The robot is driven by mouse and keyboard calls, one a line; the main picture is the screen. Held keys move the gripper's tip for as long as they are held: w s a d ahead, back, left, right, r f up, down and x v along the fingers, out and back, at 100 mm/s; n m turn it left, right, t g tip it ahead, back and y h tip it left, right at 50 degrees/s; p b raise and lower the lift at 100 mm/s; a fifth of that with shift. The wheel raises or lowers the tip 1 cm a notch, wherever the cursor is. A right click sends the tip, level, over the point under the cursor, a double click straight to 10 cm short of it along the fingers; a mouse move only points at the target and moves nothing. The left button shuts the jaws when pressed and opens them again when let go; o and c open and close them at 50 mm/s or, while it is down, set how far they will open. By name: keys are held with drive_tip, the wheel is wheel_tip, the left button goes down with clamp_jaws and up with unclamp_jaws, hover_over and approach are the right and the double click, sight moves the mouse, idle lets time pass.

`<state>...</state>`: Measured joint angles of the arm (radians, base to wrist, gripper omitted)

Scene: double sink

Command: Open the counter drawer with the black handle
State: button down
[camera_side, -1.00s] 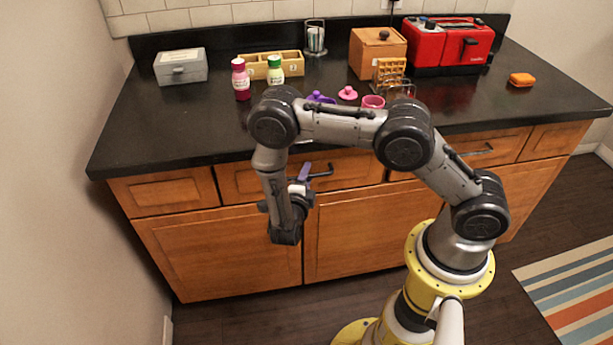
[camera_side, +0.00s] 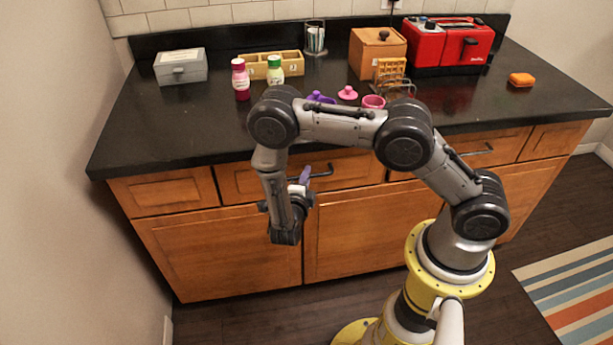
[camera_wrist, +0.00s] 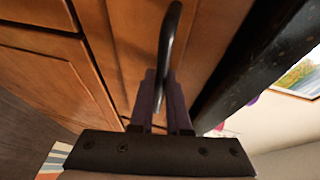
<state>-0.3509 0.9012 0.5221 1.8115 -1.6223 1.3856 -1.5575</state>
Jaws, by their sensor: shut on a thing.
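The counter drawer (camera_side: 355,170) is a brown wooden front just under the black countertop, and it looks flush with the cabinet. Its black bar handle (camera_side: 323,171) shows to the right of my gripper (camera_side: 304,175). In the wrist view the handle (camera_wrist: 170,35) runs down between the two purple fingers of my gripper (camera_wrist: 161,80). The fingers are shut on the handle near one end. My forearm and wrist hide part of the drawer front in the side view.
The black countertop (camera_side: 190,125) overhangs just above the drawer. It bears a pink bottle (camera_side: 241,80), a green-capped bottle (camera_side: 275,72), a grey box (camera_side: 181,67), a wooden box (camera_side: 377,54) and a red toaster (camera_side: 447,45). The floor before the cabinet (camera_side: 235,312) is clear.

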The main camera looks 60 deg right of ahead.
idle(0.8)
drive_tip(key=s+a, duration=1.5)
drive_tip(key=shift+s+a, duration=0.15)
drive_tip(key=c, duration=0.9)
unclamp_jaws()
drive_tip(key=a+r, duration=0.1)
drive_tip(key=r, duration=0.4)
drive_tip(key=s+a+r, duration=0.1)
drive_tip(key=r, duration=0.1)
drive_tip(key=shift+a+r, duration=0.35)
